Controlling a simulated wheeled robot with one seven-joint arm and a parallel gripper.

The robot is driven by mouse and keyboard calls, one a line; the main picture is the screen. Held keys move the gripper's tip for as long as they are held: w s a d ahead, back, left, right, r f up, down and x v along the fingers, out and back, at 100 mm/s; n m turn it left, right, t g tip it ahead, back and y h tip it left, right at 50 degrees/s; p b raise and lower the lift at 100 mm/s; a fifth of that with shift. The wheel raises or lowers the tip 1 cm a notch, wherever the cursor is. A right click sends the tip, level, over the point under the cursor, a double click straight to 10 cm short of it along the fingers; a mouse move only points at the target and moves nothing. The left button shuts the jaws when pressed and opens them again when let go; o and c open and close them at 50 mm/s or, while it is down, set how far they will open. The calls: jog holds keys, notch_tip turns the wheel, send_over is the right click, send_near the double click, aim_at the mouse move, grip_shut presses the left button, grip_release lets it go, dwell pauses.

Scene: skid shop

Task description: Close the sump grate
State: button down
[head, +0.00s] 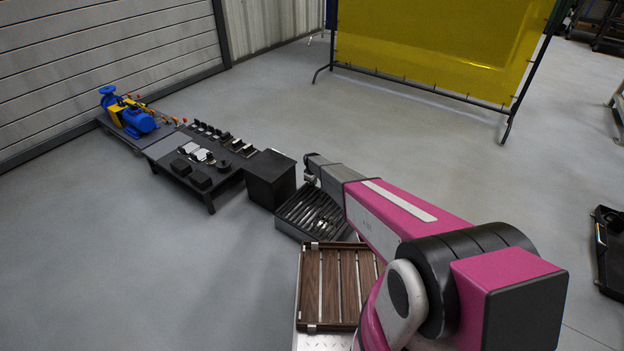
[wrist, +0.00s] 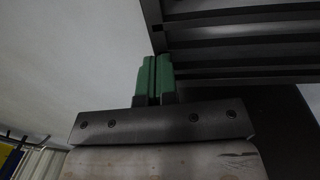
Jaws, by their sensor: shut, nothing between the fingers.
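The dark sump grate (head: 312,208), with several parallel bars, shows in the head view just beyond the wooden slatted deck. Its barred underside or face (wrist: 245,45) fills the upper right of the wrist view. I cannot tell its exact tilt. My gripper (wrist: 154,68) has green fingers, which are together with nothing between them. The fingertips are close to the grate's near corner in the wrist view; I cannot tell whether they touch it. In the head view my arm hides most of the gripper and part of the grate's right side.
A black box (head: 271,180) stands directly left of the grate. A low dark table (head: 207,195) with small parts is farther left, by a blue pump (head: 140,122). The wooden slatted deck (head: 335,285) lies in front. A yellow screen (head: 440,50) stands behind, with open floor between.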

jog(key=shift+f, duration=0.95)
notch_tip(320, 180, up, 15)
jog(key=s+d+r+m, duration=0.3)
jog(key=s+d+r, duration=0.4)
jog(key=s, duration=0.8)
jog(key=s+d+r+m, duration=0.4)
jog(key=s+d+r, duration=0.4)
jog(key=s+r, duration=0.4)
jog(key=s+d+r+m+g, duration=0.1)
jog(key=s+d+r+m, duration=0.3)
jog(key=s, duration=1.5)
jog(key=d+r, duration=0.4)
jog(key=r, duration=0.2)
jog(key=shift+r+y, duration=0.15)
jog(key=shift+y, duration=0.15)
